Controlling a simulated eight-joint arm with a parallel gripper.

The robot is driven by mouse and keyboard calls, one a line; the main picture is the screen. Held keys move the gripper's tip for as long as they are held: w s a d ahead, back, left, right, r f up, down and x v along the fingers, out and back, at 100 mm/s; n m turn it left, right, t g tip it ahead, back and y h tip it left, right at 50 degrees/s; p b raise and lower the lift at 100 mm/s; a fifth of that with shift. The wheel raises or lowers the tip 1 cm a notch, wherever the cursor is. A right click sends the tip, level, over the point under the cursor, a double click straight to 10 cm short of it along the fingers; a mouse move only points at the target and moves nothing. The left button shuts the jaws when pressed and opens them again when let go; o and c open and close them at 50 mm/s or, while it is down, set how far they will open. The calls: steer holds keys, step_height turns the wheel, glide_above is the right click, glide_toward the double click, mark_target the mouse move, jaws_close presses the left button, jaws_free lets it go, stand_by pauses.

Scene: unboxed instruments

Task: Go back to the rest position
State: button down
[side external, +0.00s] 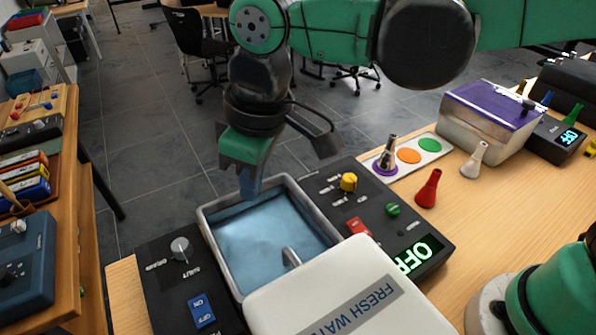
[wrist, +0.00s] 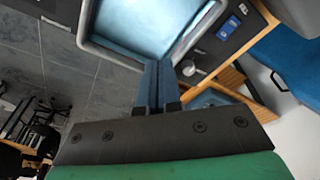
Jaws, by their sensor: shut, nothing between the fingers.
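My gripper (side external: 250,186) hangs fingers down over the back left edge of a water basin (side external: 208,212) in the side view. Its blue fingers are together with nothing between them. In the wrist view the shut fingers of my gripper (wrist: 158,66) point toward the basin (wrist: 97,42). The basin has a pale rim and holds blue water. I cannot tell whether the fingertips touch the rim or water.
A white "FRESH WATER" lid or tank (side external: 330,300) stands in front of the basin. Black control panels (side external: 165,285) flank it. Red (side external: 428,190), white (side external: 475,160) and metal (side external: 388,153) cones stand right, near a purple-topped box (side external: 490,115). Open floor lies behind.

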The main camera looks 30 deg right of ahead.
steer(key=s+d+f+m+t+h, duration=0.1)
steer(key=d+m+t, duration=0.4)
steer(key=d, duration=1.7)
steer(key=s+m, duration=0.1)
steer(key=m, duration=0.2)
steer(key=shift+d+f, duration=0.3)
steer(key=shift+d, duration=0.05)
steer(key=shift+s, duration=0.1)
